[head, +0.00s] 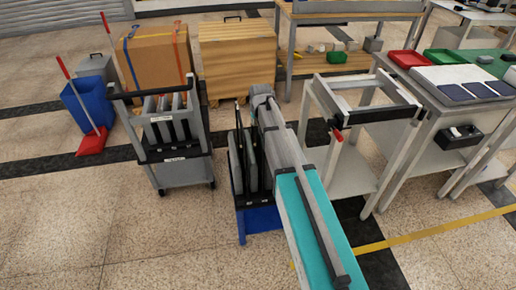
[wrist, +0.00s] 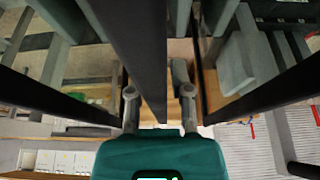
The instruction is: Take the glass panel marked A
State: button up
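Upright panels (head: 250,165) stand on edge in a low rack with a blue base at the middle of the head view. More upright panels (head: 172,122) stand in a grey cart on the left. I cannot read a letter A on any of them. In the wrist view, my gripper (wrist: 160,92) has its two fingers apart. The dark edge of an upright panel (wrist: 140,45) runs down between them, with a visible gap at the right finger. Other dark panel edges lie to both sides. In the head view my arm hides part of the middle rack.
The grey cart (head: 185,172) stands left of the rack. An empty frame stand (head: 335,170) and a workbench (head: 430,105) with red and green trays are on the right. A blue bin (head: 88,103) is far left. The front left floor is clear.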

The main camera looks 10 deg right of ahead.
grip_shut()
jog(key=shift+r, duration=0.2)
dwell(0.3)
